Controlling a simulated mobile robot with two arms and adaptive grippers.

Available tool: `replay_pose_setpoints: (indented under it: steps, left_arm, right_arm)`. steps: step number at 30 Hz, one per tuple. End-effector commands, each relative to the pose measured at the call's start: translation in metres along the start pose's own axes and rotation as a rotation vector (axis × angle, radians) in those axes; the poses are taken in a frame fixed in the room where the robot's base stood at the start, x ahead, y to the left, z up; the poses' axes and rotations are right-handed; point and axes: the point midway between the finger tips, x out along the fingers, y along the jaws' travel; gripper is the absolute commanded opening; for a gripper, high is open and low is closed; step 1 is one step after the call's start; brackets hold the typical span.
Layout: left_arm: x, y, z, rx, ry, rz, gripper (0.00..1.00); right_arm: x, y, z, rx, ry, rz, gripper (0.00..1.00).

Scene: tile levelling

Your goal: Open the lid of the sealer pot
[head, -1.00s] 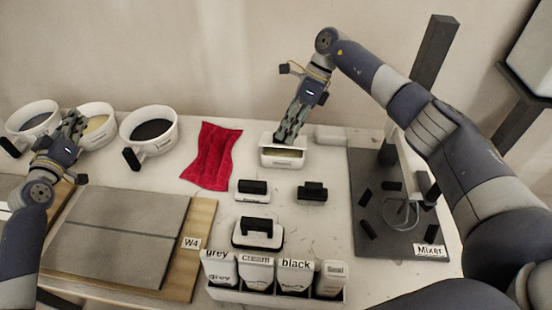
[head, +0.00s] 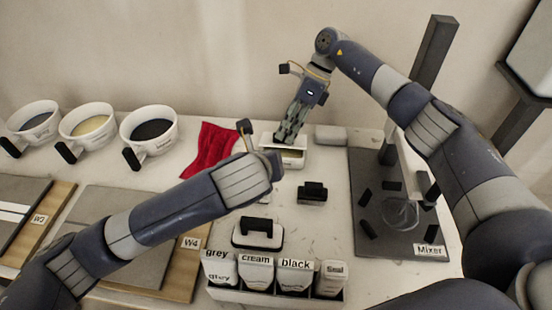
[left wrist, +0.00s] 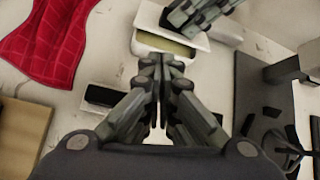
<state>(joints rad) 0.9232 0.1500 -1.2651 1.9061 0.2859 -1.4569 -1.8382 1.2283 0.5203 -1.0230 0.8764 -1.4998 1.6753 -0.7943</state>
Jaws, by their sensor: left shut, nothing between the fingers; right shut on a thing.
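A white tub (head: 268,140) with a yellowish inside stands at the back middle of the table. It looks like the sealer pot, but its label is too small to read. It also shows in the left wrist view (left wrist: 143,43). My right gripper (head: 284,139) is shut at the tub's top; its fingers hide what they hold, and I cannot make out the lid's state. My left gripper (left wrist: 160,66) is shut and empty, its tips in front of the tub's near side in the left wrist view. In the head view my left arm hides it.
A red cloth (head: 212,143) lies left of the tub and a pale block (head: 331,135) right of it. Black-handled tools (head: 258,234) and a bottle rack (head: 275,297) stand nearer. The mixer (head: 385,220) is at right, handled pots (head: 150,130) at left.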

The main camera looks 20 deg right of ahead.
Motion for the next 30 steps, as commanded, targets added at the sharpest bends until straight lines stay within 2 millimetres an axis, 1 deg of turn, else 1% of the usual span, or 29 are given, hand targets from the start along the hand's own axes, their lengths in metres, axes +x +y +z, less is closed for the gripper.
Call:
replay_pose_setpoints:
  steps: [1, 3, 6, 8, 11, 18, 24, 30]
  left_arm:
    - [-0.005, -0.004, -0.003, 0.086, -0.013, 0.018, 0.00]
    - [-0.010, -0.005, -0.007, 0.177, -0.027, 0.042, 0.00]
    - [-0.013, -0.006, -0.010, 0.250, -0.037, 0.062, 0.00]
    - [-0.012, -0.006, -0.011, 0.270, -0.038, 0.068, 0.00]
    - [-0.002, -0.005, -0.011, 0.276, -0.037, 0.072, 0.00]
    - [0.038, -0.002, -0.009, 0.272, -0.035, 0.072, 0.00]
    - [0.067, -0.001, -0.007, 0.271, -0.037, 0.069, 0.00]
    - [0.082, -0.001, -0.006, 0.271, -0.037, 0.068, 0.00]
  right_arm:
    - [-0.001, -0.001, 0.000, 0.001, -0.001, -0.002, 0.00]
    - [-0.001, -0.001, 0.000, 0.001, -0.001, -0.002, 0.00]
    - [-0.001, -0.001, 0.000, 0.001, -0.001, -0.002, 0.00]
    - [-0.001, -0.001, 0.000, 0.001, -0.001, -0.002, 0.00]
    - [-0.001, -0.001, 0.000, 0.001, -0.001, -0.001, 0.00]
    - [-0.001, 0.000, 0.000, 0.001, 0.000, -0.001, 0.00]
    - [-0.001, -0.001, 0.000, 0.001, 0.000, -0.002, 0.00]
    - [-0.001, -0.001, 0.000, 0.001, 0.000, -0.002, 0.00]
